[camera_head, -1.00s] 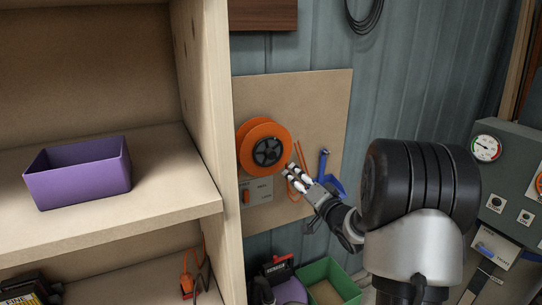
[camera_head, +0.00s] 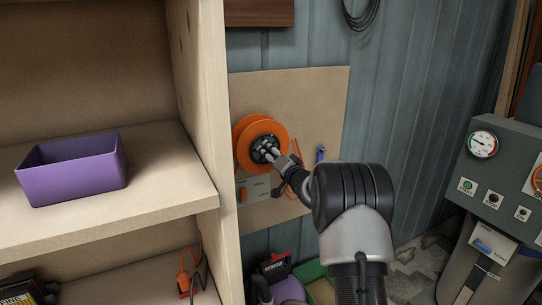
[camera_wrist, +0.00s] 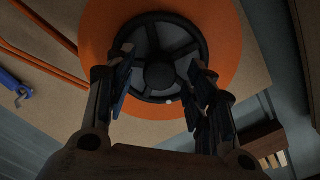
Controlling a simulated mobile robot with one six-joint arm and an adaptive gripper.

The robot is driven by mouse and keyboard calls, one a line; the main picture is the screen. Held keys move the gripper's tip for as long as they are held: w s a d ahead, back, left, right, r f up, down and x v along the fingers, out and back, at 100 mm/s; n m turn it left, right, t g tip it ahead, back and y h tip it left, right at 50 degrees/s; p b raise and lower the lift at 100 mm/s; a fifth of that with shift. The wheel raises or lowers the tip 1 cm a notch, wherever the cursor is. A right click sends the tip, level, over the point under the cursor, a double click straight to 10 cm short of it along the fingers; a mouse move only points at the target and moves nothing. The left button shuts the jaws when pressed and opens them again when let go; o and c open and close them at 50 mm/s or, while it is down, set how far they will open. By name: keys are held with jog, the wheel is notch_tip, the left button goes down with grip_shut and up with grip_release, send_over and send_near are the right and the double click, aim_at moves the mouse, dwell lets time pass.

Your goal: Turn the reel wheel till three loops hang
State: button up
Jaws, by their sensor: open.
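The orange reel (camera_head: 243,133) is mounted on a tan board on the wall in the head view. Its dark spoked hub wheel (camera_head: 262,148) faces me. My gripper (camera_head: 268,154) is in front of the hub. In the wrist view my gripper (camera_wrist: 160,85) is open, with its fingers spread to either side of the hub wheel (camera_wrist: 160,70). I cannot tell whether the fingers touch it. Orange strands show beside the reel (camera_wrist: 225,25) in the wrist view. In the head view my arm hides most of the hanging orange line (camera_head: 296,150), so I cannot count loops.
A small grey box with an orange switch (camera_head: 244,194) sits below the reel. A blue tool (camera_head: 320,153) hangs at the right of the board. A wooden shelf with a purple bin (camera_head: 72,180) stands at left. A gauge panel (camera_head: 505,165) is at right.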

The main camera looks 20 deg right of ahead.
jog(key=shift+c, duration=0.3)
jog(key=c, duration=1)
jog(key=shift+n, duration=0.3)
jog(key=shift+n+b, duration=6.9)
jog(key=shift+n, duration=5.1)
